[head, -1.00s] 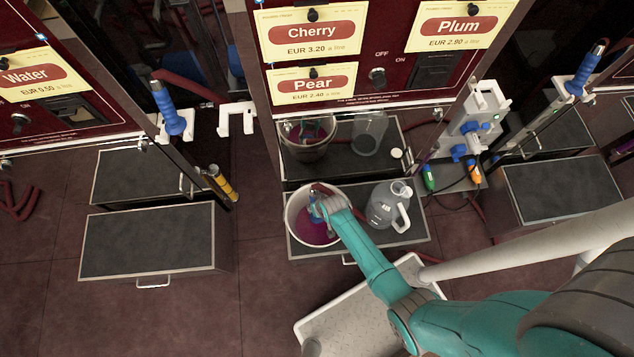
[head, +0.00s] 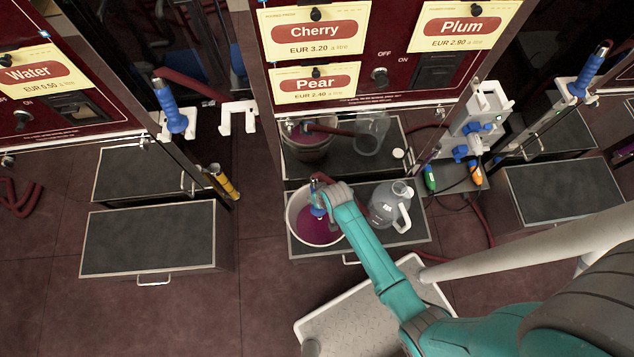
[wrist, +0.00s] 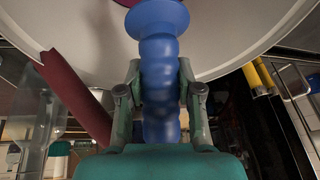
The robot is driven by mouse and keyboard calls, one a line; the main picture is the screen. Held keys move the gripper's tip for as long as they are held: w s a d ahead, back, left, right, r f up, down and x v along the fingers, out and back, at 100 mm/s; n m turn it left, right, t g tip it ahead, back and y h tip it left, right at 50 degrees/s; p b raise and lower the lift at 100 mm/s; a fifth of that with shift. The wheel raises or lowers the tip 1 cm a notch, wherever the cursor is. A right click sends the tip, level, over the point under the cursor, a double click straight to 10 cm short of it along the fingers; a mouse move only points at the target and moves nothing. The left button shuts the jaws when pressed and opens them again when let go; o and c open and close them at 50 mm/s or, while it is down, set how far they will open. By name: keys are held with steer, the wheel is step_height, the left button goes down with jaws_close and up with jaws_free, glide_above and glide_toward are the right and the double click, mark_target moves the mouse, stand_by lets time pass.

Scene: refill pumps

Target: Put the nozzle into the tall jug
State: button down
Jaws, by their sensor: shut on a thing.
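My gripper (head: 326,199) is shut on the blue ribbed grip of the nozzle (head: 317,206), over the white bucket (head: 292,222). In the wrist view the nozzle (wrist: 160,85) stands between both fingers, its flared collar toward the bucket. A dark red hose (wrist: 75,100) runs beside it. The bucket holds magenta liquid. The nozzle's tip is hard to make out, so I cannot tell whether it touches the liquid. The grey translucent jug (head: 384,208), with a white handle and narrow neck, stands upright just right of the bucket, apart from the nozzle.
Bucket and jug stand on a dark shelf (head: 418,234) below the Cherry and Pear panel (head: 316,83). The panel's lower face mirrors them. A white nozzle holder (head: 238,117) at left is empty. Another blue nozzle (head: 172,108) hangs further left. A valve block (head: 480,120) stands right.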

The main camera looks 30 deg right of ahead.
steer(key=shift+r, duration=6.35)
